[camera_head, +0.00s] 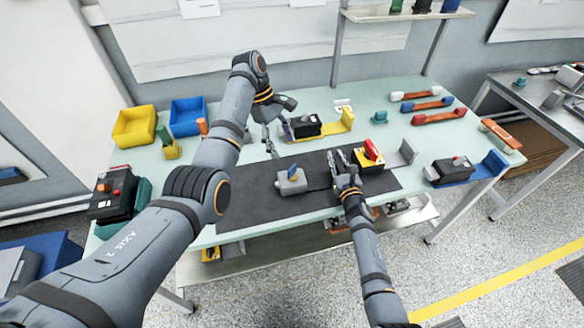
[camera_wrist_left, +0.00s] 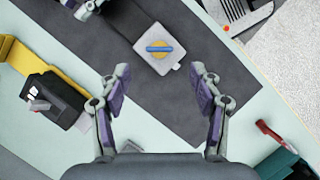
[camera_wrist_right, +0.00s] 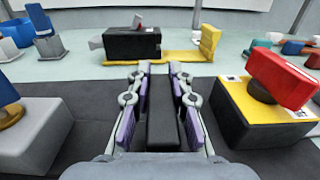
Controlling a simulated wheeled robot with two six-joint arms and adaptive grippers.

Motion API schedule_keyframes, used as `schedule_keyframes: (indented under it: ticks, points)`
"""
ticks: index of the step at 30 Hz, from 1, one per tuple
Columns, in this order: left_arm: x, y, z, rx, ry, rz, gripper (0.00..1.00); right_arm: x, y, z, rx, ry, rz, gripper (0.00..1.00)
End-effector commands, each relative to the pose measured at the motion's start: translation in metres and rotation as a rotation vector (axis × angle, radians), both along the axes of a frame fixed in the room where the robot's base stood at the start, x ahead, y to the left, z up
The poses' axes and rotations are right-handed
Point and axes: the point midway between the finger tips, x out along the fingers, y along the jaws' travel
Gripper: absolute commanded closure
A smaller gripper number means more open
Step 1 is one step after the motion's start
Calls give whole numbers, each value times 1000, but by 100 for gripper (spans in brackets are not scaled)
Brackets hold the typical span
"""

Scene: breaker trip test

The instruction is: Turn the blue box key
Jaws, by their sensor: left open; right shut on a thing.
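The grey box (camera_head: 291,183) stands on the dark mat, with a blue key (camera_head: 293,171) on top. In the left wrist view the blue key (camera_wrist_left: 159,49) lies across a yellow disc. My left gripper (camera_head: 277,140) is open and empty, above and behind the box. In the left wrist view its fingertips (camera_wrist_left: 160,72) are spread, with the box just beyond them. My right gripper (camera_head: 344,163) is right of the grey box. In the right wrist view its fingers (camera_wrist_right: 162,85) are closed around a dark bar (camera_wrist_right: 162,115), partly hidden by them.
A yellow-topped box with a red handle (camera_head: 371,150) stands close right of my right gripper. A black device on a yellow bracket (camera_head: 340,125) lies behind. Yellow (camera_head: 134,127) and blue (camera_head: 186,114) bins stand back left. The mat's (camera_head: 245,195) left part is clear.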

Motion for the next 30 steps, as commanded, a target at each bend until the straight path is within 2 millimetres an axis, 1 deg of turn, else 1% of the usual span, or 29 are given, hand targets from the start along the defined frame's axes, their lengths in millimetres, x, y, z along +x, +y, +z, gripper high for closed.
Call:
schedule_keyframes:
  ticks: [1,6,9,12,17,24,30]
  points:
    - [-4,-5,-12,-2,4,-2,36,0,0,0,-1,0,0,100]
    - [-11,-18,-48,-2,4,0,36,0,0,0,-1,0,0,100]
    - [-15,-24,-66,-2,2,0,36,0,0,0,-1,0,0,100]
    - [-17,-28,-78,-2,1,1,36,0,0,0,-1,0,0,100]
    - [-19,-32,-88,-2,1,2,36,0,0,0,-1,0,0,100]
    - [-19,-32,-89,-2,0,3,36,0,0,0,-1,0,0,100]
    - [-19,-32,-88,-2,0,3,63,0,0,0,-1,0,0,100]
